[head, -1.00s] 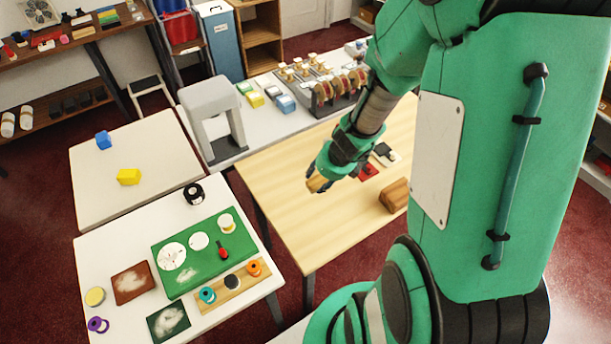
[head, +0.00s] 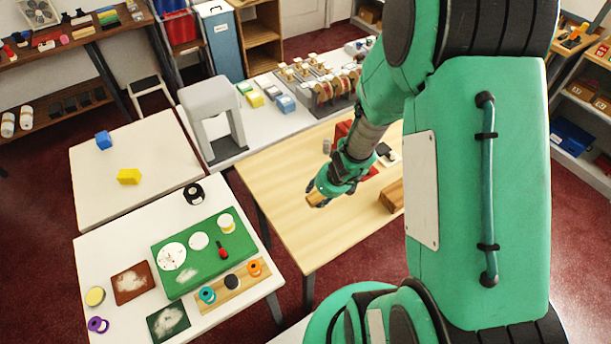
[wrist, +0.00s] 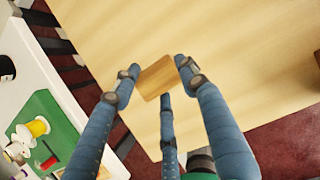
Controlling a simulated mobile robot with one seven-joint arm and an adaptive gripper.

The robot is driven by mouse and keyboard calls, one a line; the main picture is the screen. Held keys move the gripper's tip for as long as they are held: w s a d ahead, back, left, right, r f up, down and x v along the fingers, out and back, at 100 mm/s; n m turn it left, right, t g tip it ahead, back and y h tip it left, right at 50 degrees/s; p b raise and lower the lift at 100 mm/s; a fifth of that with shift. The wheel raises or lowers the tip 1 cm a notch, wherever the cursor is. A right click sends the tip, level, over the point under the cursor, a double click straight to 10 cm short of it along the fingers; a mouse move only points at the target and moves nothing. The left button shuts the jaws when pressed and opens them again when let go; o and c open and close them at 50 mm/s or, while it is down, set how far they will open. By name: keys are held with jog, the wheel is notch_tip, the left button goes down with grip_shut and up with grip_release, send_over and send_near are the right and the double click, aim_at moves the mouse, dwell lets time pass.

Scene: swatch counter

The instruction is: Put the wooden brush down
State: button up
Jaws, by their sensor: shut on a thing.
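The wooden brush (head: 314,198) is in my gripper (head: 322,196), above the wooden table (head: 300,240) near its left part. In the wrist view the brush shows as a light wooden block (wrist: 160,76) between the blue fingers of my gripper (wrist: 158,74). The fingers are closed around it. The table top (wrist: 230,40) lies below, with bare wood under the brush. From these views I cannot tell the exact gap between the brush and the table.
A brown wooden block (head: 392,196) stands on the table's right part, partly behind my arm. A red thing (head: 343,130) and a dark block (head: 384,149) lie farther back. The table's front and left are clear. A white table with a green mat (head: 207,251) stands to the left.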

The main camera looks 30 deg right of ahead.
jog(key=shift+w, duration=0.1)
dwell(0.3)
jog(key=shift+w+d+f+p, duration=0.25)
jog(key=shift+w+d, duration=0.65)
jog(key=shift+w, duration=1.6)
jog(key=shift+w+d+f+p, duration=0.25)
jog(key=shift+w+d, duration=0.65)
jog(key=shift+w, duration=1.55)
jog(key=shift+w+d+f+p, duration=0.25)
jog(key=shift+w+d, duration=0.65)
jog(key=shift+w, duration=1.6)
jog(key=shift+f+b, duration=0.95)
jog(key=shift+f, duration=0.75)
jog(key=shift+f, duration=0.2)
jog(key=o, duration=1.1)
jog(key=shift+o, duration=0.2)
jog(key=shift+r, duration=0.2)
